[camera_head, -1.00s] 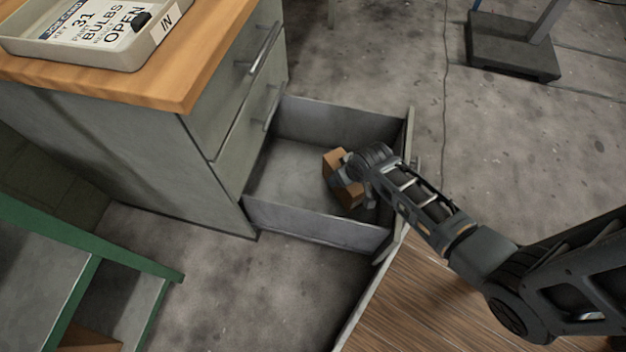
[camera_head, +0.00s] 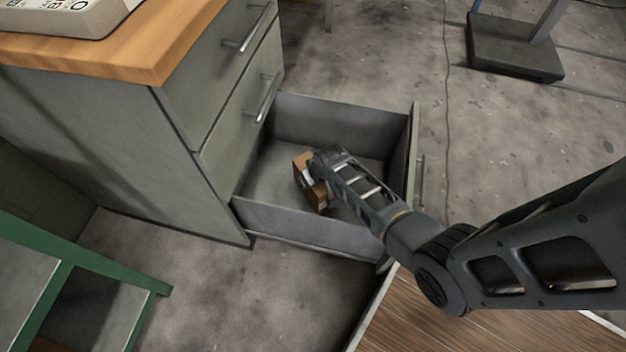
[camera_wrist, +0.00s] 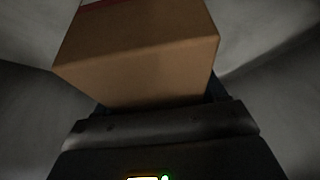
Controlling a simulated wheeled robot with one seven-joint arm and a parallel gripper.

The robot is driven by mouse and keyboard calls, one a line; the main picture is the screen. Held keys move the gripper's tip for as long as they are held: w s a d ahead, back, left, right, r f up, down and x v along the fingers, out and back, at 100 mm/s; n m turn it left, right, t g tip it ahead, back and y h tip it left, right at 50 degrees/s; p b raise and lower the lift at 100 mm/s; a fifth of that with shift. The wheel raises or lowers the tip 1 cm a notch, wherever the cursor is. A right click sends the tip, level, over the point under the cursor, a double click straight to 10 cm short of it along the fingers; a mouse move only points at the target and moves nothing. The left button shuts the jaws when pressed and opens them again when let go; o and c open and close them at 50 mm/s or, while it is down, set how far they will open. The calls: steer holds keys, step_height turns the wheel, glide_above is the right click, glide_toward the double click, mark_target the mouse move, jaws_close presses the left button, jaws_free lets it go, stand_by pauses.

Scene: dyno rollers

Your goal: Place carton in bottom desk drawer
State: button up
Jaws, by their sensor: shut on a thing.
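The small brown carton (camera_head: 303,165) is within the open bottom desk drawer, tilted in the head view. My gripper (camera_head: 314,183) is shut on it. In the wrist view the carton (camera_wrist: 140,58) fills the upper middle, right in front of my gripper (camera_wrist: 160,112). The bottom drawer (camera_head: 290,216) is pulled far out and its grey floor shows around the carton. My arm reaches into it from the right, over the drawer front. I cannot tell whether the carton touches the drawer floor.
The grey desk (camera_head: 120,140) with a wooden top (camera_head: 130,50) has shut drawers above the open one. A tray (camera_head: 60,18) sits on top. A green-framed stand (camera_head: 90,255) is at lower left. A dark base (camera_head: 515,48) stands on the floor at upper right.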

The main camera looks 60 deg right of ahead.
steer(key=shift+f, duration=0.15)
steer(key=o, duration=1.3)
steer(key=shift+o, duration=0.2)
